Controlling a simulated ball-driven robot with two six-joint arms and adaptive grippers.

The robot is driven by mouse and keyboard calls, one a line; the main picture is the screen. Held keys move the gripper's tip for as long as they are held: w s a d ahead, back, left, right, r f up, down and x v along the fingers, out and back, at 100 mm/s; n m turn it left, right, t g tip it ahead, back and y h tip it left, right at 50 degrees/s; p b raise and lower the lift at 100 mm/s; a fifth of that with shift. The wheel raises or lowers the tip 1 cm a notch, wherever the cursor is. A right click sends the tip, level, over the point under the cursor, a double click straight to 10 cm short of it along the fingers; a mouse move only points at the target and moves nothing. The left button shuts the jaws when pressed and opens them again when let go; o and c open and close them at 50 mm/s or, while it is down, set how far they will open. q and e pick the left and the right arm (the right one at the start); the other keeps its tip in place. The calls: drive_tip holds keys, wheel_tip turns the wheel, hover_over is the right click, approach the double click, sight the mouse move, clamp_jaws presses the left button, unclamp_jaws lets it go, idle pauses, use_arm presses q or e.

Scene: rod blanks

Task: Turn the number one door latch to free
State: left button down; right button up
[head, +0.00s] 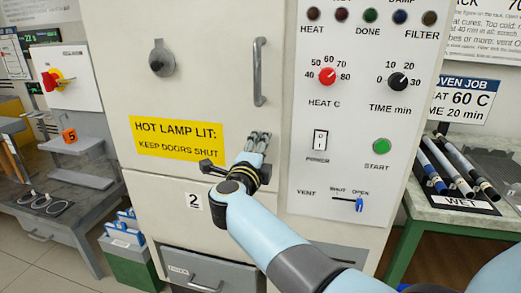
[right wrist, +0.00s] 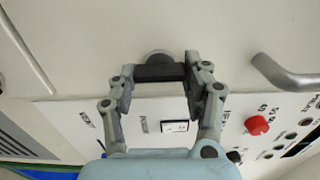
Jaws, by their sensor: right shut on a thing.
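A dark latch bar (right wrist: 160,73) with a round grey boss (right wrist: 157,56) behind it sits on the cream oven door. In the right wrist view the bar lies crosswise between the two fingers of my right gripper (right wrist: 159,82), which is shut on it. In the head view my right gripper (head: 258,143) is at the upper door (head: 210,60), near its lower right corner, and hides the latch. No number one plate is visible. A number 2 plate (head: 193,201) is on the lower door. My left gripper is not in view.
A vertical door handle (head: 259,72) is above my right gripper. The control panel (head: 305,185) with knobs and a power switch (head: 320,141) is close on the right. A yellow hot lamp sign (head: 177,138) is on the left. A rack of rods (head: 460,168) stands far right.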

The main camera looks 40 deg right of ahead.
drive_tip(key=shift+f, duration=0.1)
drive_tip(key=o, duration=1.2)
drive_tip(key=shift+c, duration=0.2)
